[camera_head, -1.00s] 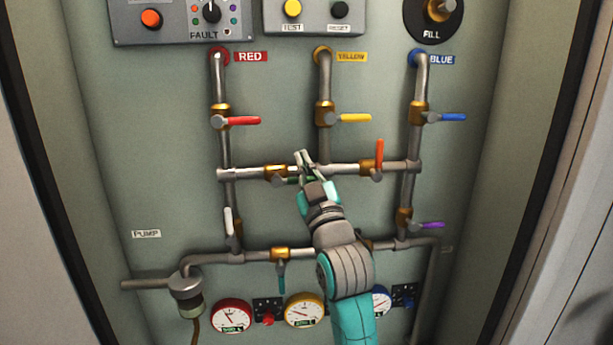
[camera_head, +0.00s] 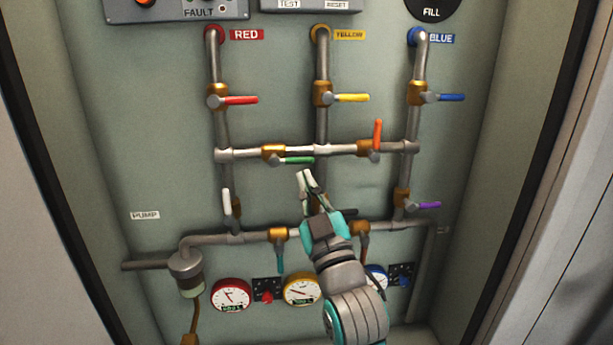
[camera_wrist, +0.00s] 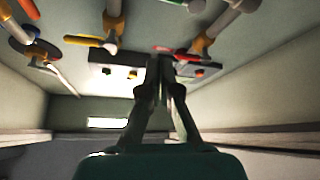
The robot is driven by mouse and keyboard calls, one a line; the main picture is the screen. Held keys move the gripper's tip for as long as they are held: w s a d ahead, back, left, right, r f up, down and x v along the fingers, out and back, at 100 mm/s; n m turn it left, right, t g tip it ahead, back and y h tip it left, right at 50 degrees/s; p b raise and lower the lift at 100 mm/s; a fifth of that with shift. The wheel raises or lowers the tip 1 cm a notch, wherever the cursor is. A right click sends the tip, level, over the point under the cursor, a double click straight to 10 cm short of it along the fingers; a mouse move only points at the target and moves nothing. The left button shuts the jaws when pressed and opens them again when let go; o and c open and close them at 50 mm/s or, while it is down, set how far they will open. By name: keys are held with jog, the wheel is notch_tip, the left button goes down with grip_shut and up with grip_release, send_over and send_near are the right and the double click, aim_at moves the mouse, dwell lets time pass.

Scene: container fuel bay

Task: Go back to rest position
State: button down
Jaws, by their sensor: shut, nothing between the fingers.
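My gripper (camera_head: 306,181) is in the middle of the head view, in front of the pipework and just below the green-handled valve (camera_head: 293,160). It is shut and empty, and apart from the green handle. That handle lies along its pipe, pointing right. In the wrist view my gripper (camera_wrist: 166,66) points up toward the control panels, with its fingers together. My gripper and forearm hide part of the lower pipe and of the valve with the black handle behind them.
Red (camera_head: 238,100), yellow (camera_head: 350,97) and blue (camera_head: 450,98) handles point right. The orange handle (camera_head: 378,134) stands up. A purple handle (camera_head: 428,205) is lower right. Gauges (camera_head: 231,294) line the bottom. Cabinet side walls (camera_head: 45,150) bound the space.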

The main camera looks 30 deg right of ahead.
dwell(0.4)
jog(key=s+a+f+g+y, duration=0.1)
jog(key=s+f, duration=0.4)
jog(key=f, duration=0.4)
jog(key=s+a+f+m+g, duration=0.15)
jog(key=s+f, duration=0.35)
jog(key=f, duration=0.5)
jog(key=s+f+g+y, duration=0.1)
jog(key=s+f+g, duration=0.1)
jog(key=s+f, duration=0.5)
jog(key=s+f+g, duration=0.1)
jog(key=s+f, duration=0.3)
jog(key=s, duration=0.5)
jog(key=s+a+f+m+g, duration=0.1)
jog(key=s+f, duration=0.3)
jog(key=s, duration=0.5)
jog(key=s+a+f+m+g, duration=0.1)
jog(key=s+f, duration=0.3)
jog(key=s, duration=0.5)
jog(key=shift+f+g, duration=0.2)
jog(key=shift+g, duration=0.45)
